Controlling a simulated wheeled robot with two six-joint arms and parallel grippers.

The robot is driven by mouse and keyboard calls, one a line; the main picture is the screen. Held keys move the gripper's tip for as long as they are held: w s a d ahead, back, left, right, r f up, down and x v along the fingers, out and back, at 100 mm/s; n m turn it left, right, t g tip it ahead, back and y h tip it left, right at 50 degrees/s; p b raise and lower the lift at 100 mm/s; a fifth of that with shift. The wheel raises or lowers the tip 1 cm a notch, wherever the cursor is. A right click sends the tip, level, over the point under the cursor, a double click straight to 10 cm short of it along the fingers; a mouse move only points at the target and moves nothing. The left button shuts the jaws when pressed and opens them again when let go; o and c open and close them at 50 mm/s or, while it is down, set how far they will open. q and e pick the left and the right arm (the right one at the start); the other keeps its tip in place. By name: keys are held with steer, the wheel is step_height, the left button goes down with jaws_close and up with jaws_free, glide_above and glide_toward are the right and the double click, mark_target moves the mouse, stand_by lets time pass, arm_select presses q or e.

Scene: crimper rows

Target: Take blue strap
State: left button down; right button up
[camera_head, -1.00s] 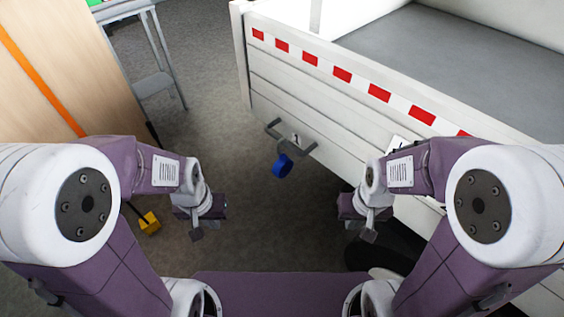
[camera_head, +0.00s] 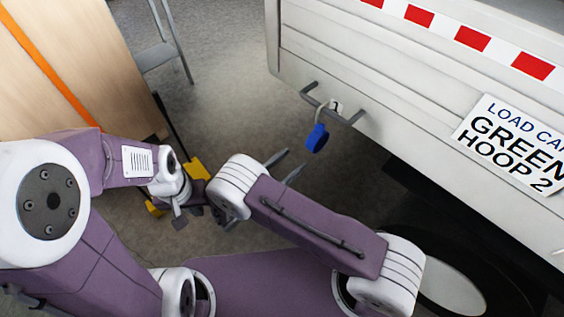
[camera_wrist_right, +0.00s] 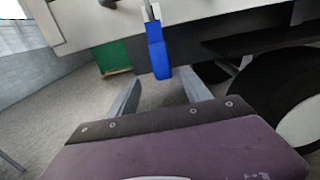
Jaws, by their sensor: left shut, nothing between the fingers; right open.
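The blue strap (camera_head: 317,138) hangs by a pale loop from a grey bar (camera_head: 335,104) on the side of the white trailer. In the right wrist view the strap (camera_wrist_right: 158,52) hangs ahead, in line with the gap between my fingers. My right gripper (camera_head: 285,166) is open and empty, its fingertips to the lower left of the strap in the head view. The same gripper (camera_wrist_right: 160,86) shows both fingers spread, with the strap's lower end near the gap; I cannot tell the remaining depth. My left gripper (camera_head: 181,220) is shut and empty at the lower left, away from the strap.
The white trailer wall (camera_head: 390,100) fills the right, with a sign (camera_head: 520,145) reading GREEN HOOP 2. A dark wheel (camera_head: 430,240) is below it. A yellow object (camera_head: 199,168) is behind my left gripper. A wooden panel (camera_head: 60,70) stands left; grey floor lies between.

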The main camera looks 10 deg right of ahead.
mark_target(314, 137)
steer(key=x, duration=1.1)
steer(key=shift+d+p, duration=0.1)
steer(key=shift+p, duration=0.3)
jaws_close()
steer(key=shift+r, duration=0.1)
steer(key=shift+r, duration=0.1)
steer(key=shift+r+p, duration=1.45)
steer(key=shift+r, duration=0.2)
steer(key=shift+f, duration=0.1)
